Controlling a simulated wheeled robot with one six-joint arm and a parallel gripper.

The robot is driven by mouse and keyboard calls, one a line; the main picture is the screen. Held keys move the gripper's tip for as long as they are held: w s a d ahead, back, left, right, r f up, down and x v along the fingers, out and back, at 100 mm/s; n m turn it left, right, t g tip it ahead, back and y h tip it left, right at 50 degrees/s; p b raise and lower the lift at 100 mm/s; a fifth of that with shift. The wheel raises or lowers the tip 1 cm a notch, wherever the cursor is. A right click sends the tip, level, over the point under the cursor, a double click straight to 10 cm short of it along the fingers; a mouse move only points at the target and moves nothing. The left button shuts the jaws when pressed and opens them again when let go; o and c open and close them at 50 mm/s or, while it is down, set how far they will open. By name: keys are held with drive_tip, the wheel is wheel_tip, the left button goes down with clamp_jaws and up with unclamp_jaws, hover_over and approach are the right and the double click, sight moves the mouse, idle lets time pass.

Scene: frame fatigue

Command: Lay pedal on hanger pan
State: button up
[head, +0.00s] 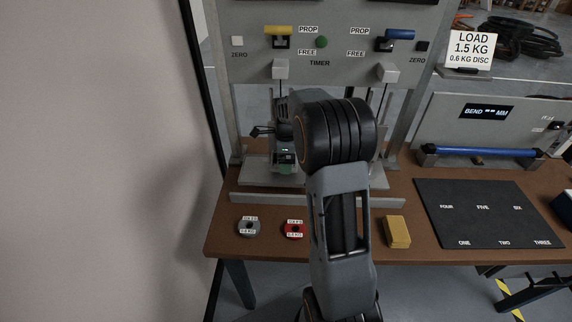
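My gripper (285,158) is at the end of my arm, low in front of the grey test frame, left of the thick black arm joint. It is over the pale plate (257,172) at the frame's foot. My own wrist and arm cover its fingers, so I cannot tell if it is open or shut. A small dark piece (261,131) sticks out on the gripper's left; I cannot tell whether it is the pedal or part of the gripper. The hanger pan cannot be made out for certain; the pale plate is partly hidden by my arm.
A grey disc (248,228), a red disc (293,230) and a yellow block (397,232) lie along the front of the brown bench (225,238). A black numbered mat (485,222) lies at the right. A grey bend gauge (455,122) with a blue bar stands behind it.

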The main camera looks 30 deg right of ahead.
drive_tip(key=shift+w+f, duration=0.15)
drive_tip(key=shift+f, duration=1.5)
drive_tip(key=shift+f, duration=0.1)
